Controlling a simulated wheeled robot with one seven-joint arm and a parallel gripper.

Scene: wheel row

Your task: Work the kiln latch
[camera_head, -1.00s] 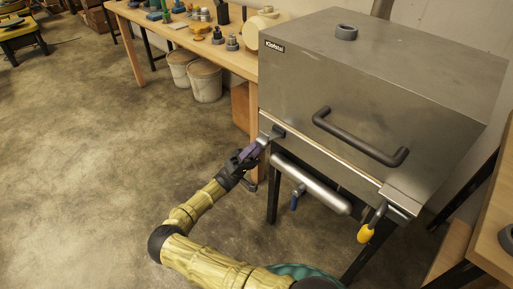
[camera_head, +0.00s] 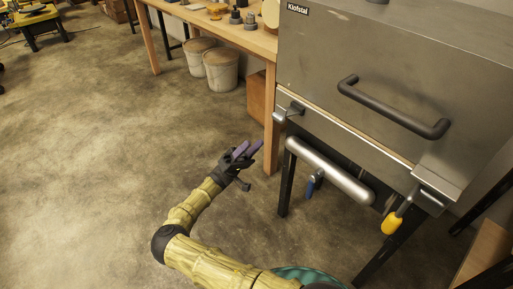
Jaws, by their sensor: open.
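The kiln (camera_head: 400,70) is a grey metal box with a closed front and a dark bar handle (camera_head: 392,108). A metal latch bracket (camera_head: 282,114) with a small dark part sits at its lower left front corner. Another bracket (camera_head: 433,196) at the lower right has a lever with a yellow grip (camera_head: 391,223) hanging down. A lever with a blue grip (camera_head: 312,185) hangs under the silver front bar (camera_head: 330,170). My gripper (camera_head: 250,149), with purple fingers, is open and empty, left of and apart from the left bracket.
A wooden bench (camera_head: 257,41) with pots and tools stands behind, left of the kiln. Two buckets (camera_head: 222,69) stand under it. Dark legs (camera_head: 286,181) hold up the kiln. Another wooden surface (camera_head: 490,255) is at the lower right.

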